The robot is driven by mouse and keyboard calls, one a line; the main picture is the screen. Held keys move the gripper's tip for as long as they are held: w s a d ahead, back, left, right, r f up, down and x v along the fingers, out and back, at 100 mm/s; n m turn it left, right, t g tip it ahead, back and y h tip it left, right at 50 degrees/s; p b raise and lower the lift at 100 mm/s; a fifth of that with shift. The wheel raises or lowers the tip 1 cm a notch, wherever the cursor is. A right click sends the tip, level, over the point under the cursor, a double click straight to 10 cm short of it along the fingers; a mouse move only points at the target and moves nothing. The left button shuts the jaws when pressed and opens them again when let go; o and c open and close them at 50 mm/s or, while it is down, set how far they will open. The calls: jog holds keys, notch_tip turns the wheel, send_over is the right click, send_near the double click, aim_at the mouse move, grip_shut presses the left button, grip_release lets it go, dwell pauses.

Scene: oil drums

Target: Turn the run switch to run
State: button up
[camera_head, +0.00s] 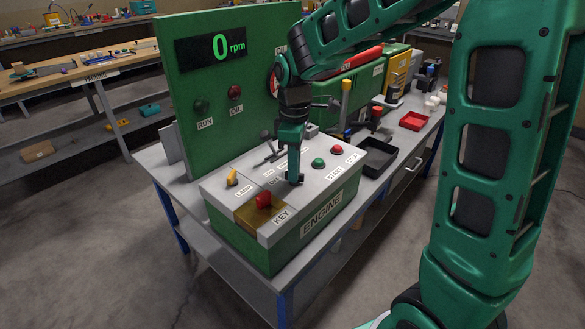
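The engine control box (238,238), green with a grey top, stands on the bench. My gripper (295,181) points down at the middle of its top, close to the panel. From this angle I cannot tell whether it is open or touches anything. No switch with a readable "run" label shows on the box top; my gripper and wrist cover part of it. The display (211,48) reads 0 rpm. The "RUN" lamp (202,106) looks dark green.
A green button (318,163) and a red button (337,149) are right of my gripper, by "START" and "STOP". A dark lever (268,140) stands behind. A black tray (378,157) lies right of the box. The green upright panel (183,83) rises behind.

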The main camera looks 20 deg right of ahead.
jog(key=shift+w, duration=0.1)
grip_shut()
jog(key=m, duration=0.6)
jog(key=shift+r, duration=0.1)
jog(key=m, duration=0.5)
jog(key=shift+m, duration=0.4)
jog(key=shift+w, duration=0.1)
jog(key=o, duration=0.7)
grip_release()
jog(key=shift+c, duration=0.2)
notch_tip(320, 180, up, 11)
jog(key=shift+f, duration=0.2)
